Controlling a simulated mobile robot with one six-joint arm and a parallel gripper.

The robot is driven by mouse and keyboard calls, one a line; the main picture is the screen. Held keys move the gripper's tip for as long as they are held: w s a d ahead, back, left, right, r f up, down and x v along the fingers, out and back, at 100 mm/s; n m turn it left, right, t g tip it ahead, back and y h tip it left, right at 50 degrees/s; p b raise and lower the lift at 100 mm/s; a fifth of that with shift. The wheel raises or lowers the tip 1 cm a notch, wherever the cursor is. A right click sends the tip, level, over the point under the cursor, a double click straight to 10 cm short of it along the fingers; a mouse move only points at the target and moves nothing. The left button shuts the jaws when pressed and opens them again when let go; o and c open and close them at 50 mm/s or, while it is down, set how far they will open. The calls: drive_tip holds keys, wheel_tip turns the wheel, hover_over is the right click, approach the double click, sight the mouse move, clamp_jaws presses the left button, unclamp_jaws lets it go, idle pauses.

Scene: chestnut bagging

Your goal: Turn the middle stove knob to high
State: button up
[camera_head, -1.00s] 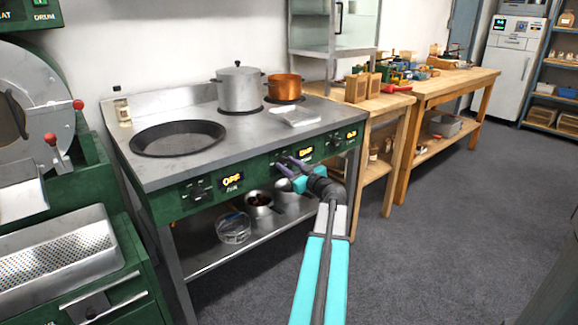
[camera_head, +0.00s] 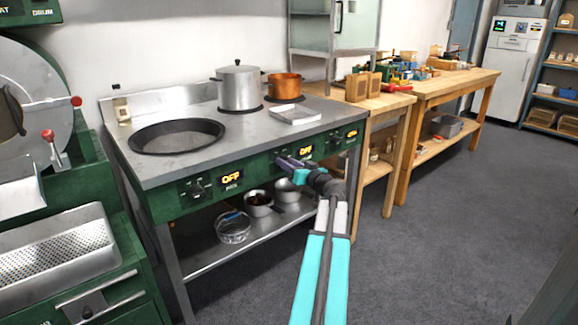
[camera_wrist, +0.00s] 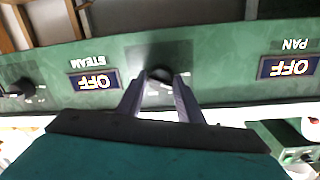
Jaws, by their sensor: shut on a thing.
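The green stove front (camera_head: 160,207) carries a row of dark knobs with lit displays. My gripper (camera_head: 283,162) is at the middle knob, which it hides in the head view. In the wrist view, which is upside down, my gripper (camera_wrist: 161,80) has its two fingers on either side of the dark middle knob (camera_wrist: 160,73), shut on it. The STEAM display (camera_wrist: 95,82) beside that knob reads OFF. The PAN display (camera_wrist: 288,67) also reads OFF. The left knob (camera_head: 197,188) stands free.
A wide black pan (camera_head: 177,136), a steel pot (camera_head: 239,88) and a copper pot (camera_head: 284,86) stand on the stove top. Small pots (camera_head: 258,205) and a glass bowl (camera_head: 233,229) sit on the shelf below. Open floor lies to the right.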

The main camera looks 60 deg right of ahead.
drive_tip(key=m+p, duration=0.3)
drive_tip(key=m, duration=0.3)
drive_tip(key=m+y+p, duration=0.1)
drive_tip(key=m+p, duration=0.2)
drive_tip(key=m, duration=0.3)
drive_tip(key=m+p, duration=0.3)
drive_tip(key=m, duration=0.3)
drive_tip(key=shift+d+r+m+y, duration=0.25)
drive_tip(key=shift+r+m+y, duration=0.05)
drive_tip(key=shift+m+y, duration=0.1)
drive_tip(key=m+p, duration=0.3)
drive_tip(key=shift+m+t, duration=0.3)
drive_tip(key=m+p, duration=0.3)
drive_tip(key=m, duration=0.1)
drive_tip(key=shift+d+p, duration=0.1)
drive_tip(key=shift+p, duration=0.3)
drive_tip(key=shift+s+f+m+p, duration=0.1)
drive_tip(key=shift+f+m+p, duration=0.1)
drive_tip(key=shift+m+p, duration=1.05)
drive_tip(key=shift+m, duration=0.25)
drive_tip(key=shift+b, duration=0.3)
